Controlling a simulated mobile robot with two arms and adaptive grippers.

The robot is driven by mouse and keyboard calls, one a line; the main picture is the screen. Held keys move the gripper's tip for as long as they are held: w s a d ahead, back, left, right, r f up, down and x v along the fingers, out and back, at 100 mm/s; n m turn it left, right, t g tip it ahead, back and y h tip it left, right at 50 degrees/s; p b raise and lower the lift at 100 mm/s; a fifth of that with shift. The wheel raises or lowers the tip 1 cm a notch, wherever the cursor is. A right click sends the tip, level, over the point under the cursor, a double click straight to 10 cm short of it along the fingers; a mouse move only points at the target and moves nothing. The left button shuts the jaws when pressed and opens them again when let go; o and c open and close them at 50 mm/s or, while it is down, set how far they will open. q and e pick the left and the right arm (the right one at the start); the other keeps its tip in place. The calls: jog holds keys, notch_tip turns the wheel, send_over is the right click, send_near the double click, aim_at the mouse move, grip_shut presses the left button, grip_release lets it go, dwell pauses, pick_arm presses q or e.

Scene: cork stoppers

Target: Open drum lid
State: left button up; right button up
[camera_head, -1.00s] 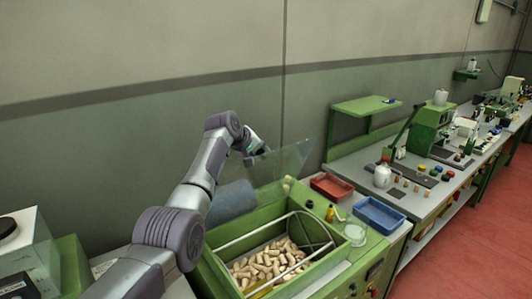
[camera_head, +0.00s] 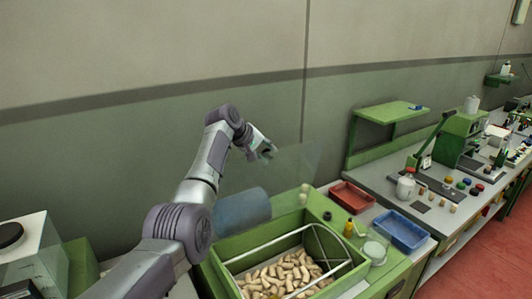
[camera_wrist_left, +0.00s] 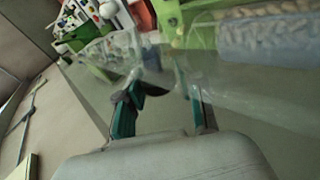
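The drum lid (camera_head: 293,168) is a clear panel standing raised at the back of the green machine, tilted up toward the wall. A bluish curved translucent part (camera_head: 243,211) is below it. The green open box (camera_head: 345,283) holds cork stoppers (camera_head: 280,275) and a pale wire frame. My left gripper (camera_head: 268,150) is beside the lid's upper left part. In the left wrist view my left gripper (camera_wrist_left: 163,108) has its teal fingers spread apart, with clear lid material close beyond them; contact is unclear. My right gripper is not in view.
A bench with devices runs to the right. The wall stands close behind the lid.

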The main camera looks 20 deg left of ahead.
pick_arm(q)
jog(key=shift+o, duration=1.4)
jog(key=shift+s+a+r, duration=0.15)
jog(key=shift+r, duration=0.15)
jog(key=v, duration=1.1)
jog(key=shift+s, duration=0.2)
